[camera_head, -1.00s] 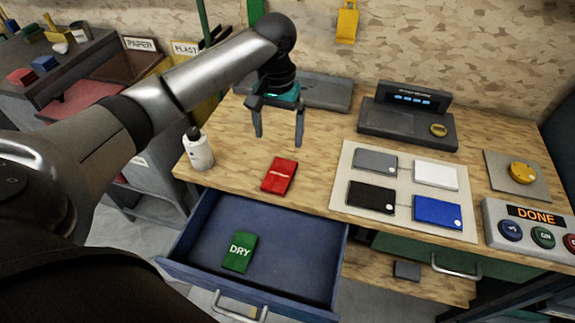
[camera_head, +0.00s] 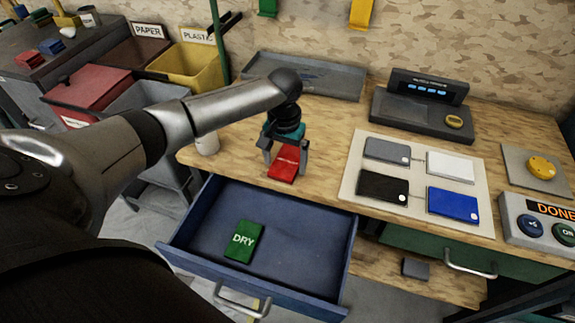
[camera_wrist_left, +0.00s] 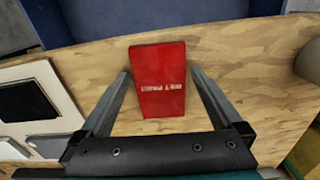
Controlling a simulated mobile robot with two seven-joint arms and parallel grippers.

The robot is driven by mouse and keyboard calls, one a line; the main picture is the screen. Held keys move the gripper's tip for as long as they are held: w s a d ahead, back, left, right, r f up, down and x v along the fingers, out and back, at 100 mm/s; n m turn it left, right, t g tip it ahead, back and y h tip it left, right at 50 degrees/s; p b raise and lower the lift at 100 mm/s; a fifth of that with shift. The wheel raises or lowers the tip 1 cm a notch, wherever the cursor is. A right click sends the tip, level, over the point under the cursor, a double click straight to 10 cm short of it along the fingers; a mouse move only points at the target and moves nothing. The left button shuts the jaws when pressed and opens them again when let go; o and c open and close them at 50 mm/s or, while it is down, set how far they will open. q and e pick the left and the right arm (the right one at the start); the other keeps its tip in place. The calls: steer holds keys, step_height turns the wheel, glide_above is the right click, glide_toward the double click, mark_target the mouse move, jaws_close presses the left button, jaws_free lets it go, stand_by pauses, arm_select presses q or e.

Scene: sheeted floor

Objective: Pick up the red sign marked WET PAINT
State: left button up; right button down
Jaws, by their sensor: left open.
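The red sign (camera_head: 284,164) lies flat on the wooden bench top, just behind the open blue drawer. In the left wrist view the red sign (camera_wrist_left: 160,82) shows small white lettering, too small to read for certain. My left gripper (camera_head: 285,172) is low over the sign, its fingers on either side of it. In the left wrist view my left gripper (camera_wrist_left: 163,78) is open, with gaps between the sign and both fingers. My right gripper is not in view.
The open blue drawer (camera_head: 300,251) holds a green DRY sign (camera_head: 243,240). A white bottle (camera_head: 207,143) stands left of my gripper, partly hidden by my arm. A pale board (camera_head: 407,147) with several coloured plates lies to the right. A grey tray (camera_head: 310,74) lies behind.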

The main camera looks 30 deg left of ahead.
arm_select(q)
steer(key=shift+f, duration=0.15)
steer(key=c, duration=1.2)
